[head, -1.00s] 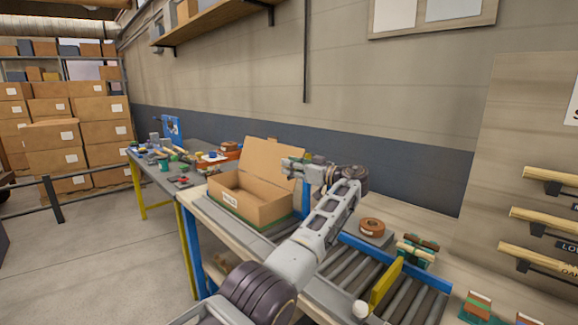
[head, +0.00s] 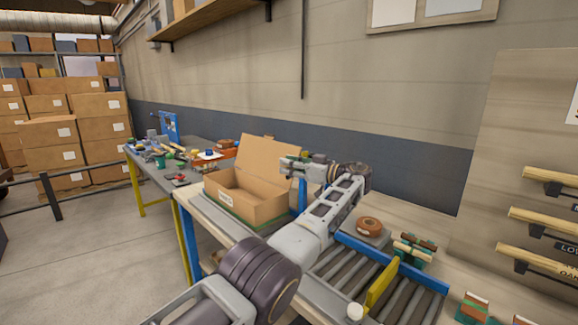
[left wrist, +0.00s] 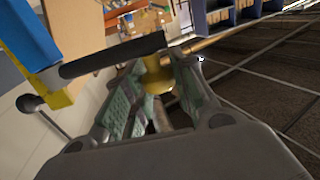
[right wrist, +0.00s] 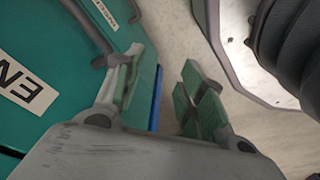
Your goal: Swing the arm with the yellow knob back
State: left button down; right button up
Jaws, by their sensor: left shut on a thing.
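The yellow knob (left wrist: 156,75) sits between the fingers of my left gripper (left wrist: 158,82) in the left wrist view, and the gripper is shut on it. A dark bar (left wrist: 112,54), seemingly the swing arm, runs from the knob toward a blue and yellow post (left wrist: 32,55). In the head view my left gripper (head: 292,166) is at the right side of the open cardboard box; the knob and bar cannot be made out there. My right gripper (right wrist: 170,72) is open and empty in the right wrist view, beside a teal surface (right wrist: 50,60).
The cardboard box (head: 232,203) stands open on the bench. A roller conveyor (head: 345,272) with a yellow plate (head: 381,285) lies to its right. A brown ring (head: 369,226) sits behind the rollers. A second bench (head: 150,178) stands at the left, with floor beside it.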

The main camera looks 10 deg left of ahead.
dwell(0.3)
pick_arm(q)
jog(key=c, duration=1.1)
grip_release()
jog(key=shift+c, duration=0.2)
jog(key=shift+w+a+t, duration=0.1)
jog(key=shift+a+t, duration=0.1)
jog(key=shift+t, duration=0.1)
